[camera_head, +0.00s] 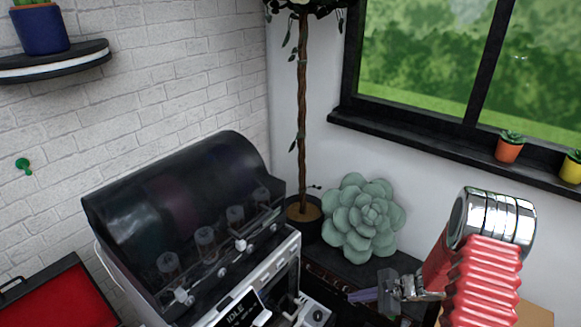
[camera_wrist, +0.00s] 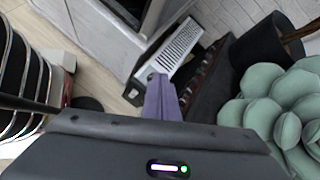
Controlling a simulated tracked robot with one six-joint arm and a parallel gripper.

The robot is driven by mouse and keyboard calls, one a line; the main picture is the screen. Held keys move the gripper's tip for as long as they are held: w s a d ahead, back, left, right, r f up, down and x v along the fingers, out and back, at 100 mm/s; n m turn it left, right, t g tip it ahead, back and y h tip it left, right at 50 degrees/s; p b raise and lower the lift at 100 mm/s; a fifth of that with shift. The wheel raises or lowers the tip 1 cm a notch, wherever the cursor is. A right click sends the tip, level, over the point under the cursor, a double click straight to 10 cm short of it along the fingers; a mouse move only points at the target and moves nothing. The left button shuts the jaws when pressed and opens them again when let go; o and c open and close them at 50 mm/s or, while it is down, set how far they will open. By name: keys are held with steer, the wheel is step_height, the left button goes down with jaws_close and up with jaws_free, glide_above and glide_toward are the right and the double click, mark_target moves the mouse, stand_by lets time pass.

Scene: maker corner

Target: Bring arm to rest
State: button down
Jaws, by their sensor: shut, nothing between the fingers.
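My arm, with a red ribbed sleeve and a shiny metal joint, rises at the lower right of the head view. My gripper (camera_head: 375,295) is at its end, in front of the dark surface below the green plant. In the wrist view the purple fingers of my gripper (camera_wrist: 161,84) are together and hold nothing. The gripper is apart from the things around it.
A machine with a dark domed cover (camera_head: 180,200) stands left of my gripper. A green succulent (camera_head: 362,215) and a potted tree (camera_head: 303,110) stand behind it. A window sill (camera_head: 420,140) with small pots is at right. A red case (camera_head: 60,300) lies at lower left.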

steer(key=s+a+r+n+g+h, duration=0.1)
steer(key=s+a+r+n, duration=0.15)
steer(key=r, duration=0.55)
steer(key=s+a+r+n, duration=0.1)
steer(key=a+r+n, duration=0.15)
steer(key=r, duration=0.45)
steer(key=s+a+r+n+g+h, duration=0.15)
steer(key=r+n, duration=0.25)
steer(key=r, duration=0.4)
steer(key=s+r+n+t+h, duration=0.4)
steer(key=s+r+n, duration=0.5)
steer(key=s+r, duration=0.8)
steer(key=shift+s+d+r+h, duration=0.3)
steer(key=shift+s+h, duration=0.55)
steer(key=shift+s, duration=1.2)
